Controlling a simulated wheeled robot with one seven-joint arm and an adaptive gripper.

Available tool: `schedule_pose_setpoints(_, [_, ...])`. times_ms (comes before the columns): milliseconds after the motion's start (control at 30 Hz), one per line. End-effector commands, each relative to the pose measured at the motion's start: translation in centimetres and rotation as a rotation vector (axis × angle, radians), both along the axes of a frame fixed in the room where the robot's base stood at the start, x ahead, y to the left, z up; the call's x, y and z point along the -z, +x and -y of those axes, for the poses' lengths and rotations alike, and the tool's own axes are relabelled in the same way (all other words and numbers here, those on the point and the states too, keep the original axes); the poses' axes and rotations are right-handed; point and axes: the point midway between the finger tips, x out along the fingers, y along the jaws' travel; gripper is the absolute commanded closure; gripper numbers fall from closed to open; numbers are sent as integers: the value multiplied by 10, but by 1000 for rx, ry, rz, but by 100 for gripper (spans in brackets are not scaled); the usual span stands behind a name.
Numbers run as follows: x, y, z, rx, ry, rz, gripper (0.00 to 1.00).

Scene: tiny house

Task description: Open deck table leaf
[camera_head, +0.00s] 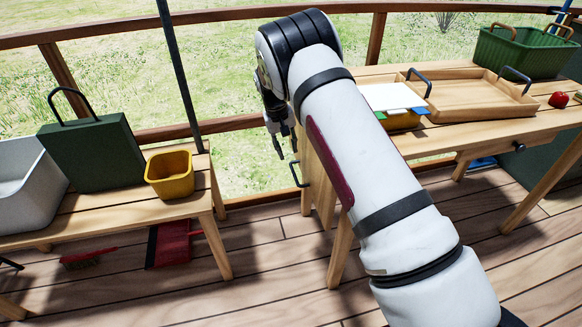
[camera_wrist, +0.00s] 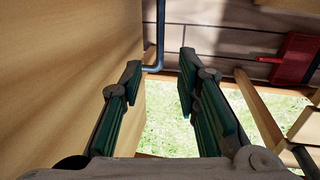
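The wooden deck table (camera_head: 460,136) stands at the right in the head view. Its leaf (camera_head: 322,180) hangs down at the table's left end, partly hidden behind my arm. A dark bar handle (camera_head: 295,174) sticks out from the leaf's left side. My gripper (camera_head: 281,140) points down just above and left of the leaf. In the wrist view, the leaf's broad wooden face (camera_wrist: 75,75) fills the left side. The handle (camera_wrist: 160,40) shows beyond the open fingertips (camera_wrist: 160,68), lined up with the gap between them. Nothing is between the fingers; contact with the handle is not visible.
A wooden tray (camera_head: 465,98), green basket (camera_head: 525,50) and red apple (camera_head: 559,100) are on the table. The left bench (camera_head: 110,208) holds a yellow pot (camera_head: 170,175) and green box (camera_head: 92,152). A red dustpan (camera_head: 170,243) lies below. Railing (camera_head: 240,125) runs behind.

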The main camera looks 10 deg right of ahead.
Motion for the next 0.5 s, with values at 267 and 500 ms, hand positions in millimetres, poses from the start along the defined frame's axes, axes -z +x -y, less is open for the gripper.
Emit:
schedule_pose_setpoints(267, [54,0,10,1,0,-2,70])
schedule_pose_setpoints(500, [77,0,15,1,0,0,70])
